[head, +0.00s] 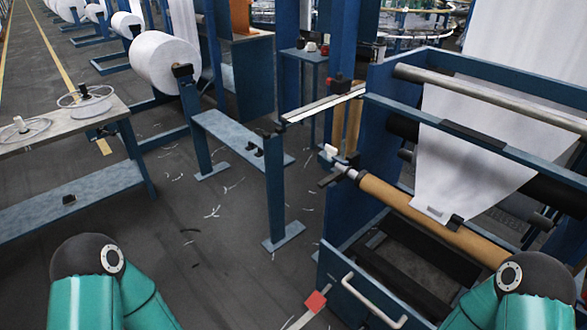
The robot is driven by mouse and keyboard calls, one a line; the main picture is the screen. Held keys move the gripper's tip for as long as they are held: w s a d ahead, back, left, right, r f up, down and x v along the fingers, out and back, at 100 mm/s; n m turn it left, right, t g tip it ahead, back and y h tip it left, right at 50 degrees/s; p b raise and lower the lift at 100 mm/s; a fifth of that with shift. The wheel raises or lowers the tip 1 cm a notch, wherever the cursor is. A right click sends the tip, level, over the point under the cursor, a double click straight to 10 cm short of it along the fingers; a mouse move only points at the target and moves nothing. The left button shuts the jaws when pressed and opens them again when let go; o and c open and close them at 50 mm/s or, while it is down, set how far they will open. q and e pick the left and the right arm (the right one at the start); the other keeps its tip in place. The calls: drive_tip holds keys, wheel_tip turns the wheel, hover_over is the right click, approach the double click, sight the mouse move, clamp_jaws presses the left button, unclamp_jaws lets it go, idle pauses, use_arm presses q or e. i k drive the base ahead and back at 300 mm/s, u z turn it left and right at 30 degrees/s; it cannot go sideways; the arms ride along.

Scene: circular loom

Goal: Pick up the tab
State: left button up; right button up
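No gripper shows in the head view; only teal and dark links of my two arms rise at the bottom left and bottom right corners. I cannot tell for sure which piece is the tab. A small pale piece (435,212) lies at the lower end of the white fabric (455,165), where the fabric meets the brown roll (395,200). A small dark piece (455,222) sits beside it on the roll. A red square piece (315,301) shows low in the middle, at the end of a pale strip, left of the blue panel with a white handle (372,303).
The blue loom frame (340,215) fills the right side. A bench (60,130) with two white reels stands at the left. A blue post (275,190) stands in the middle. White fabric rolls (160,62) line the back left. Thread scraps litter the otherwise open dark floor (190,260).

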sight(259, 153)
drive_tip(key=u, duration=0.1)
drive_tip(key=i, duration=1)
drive_tip(key=z, duration=0.1)
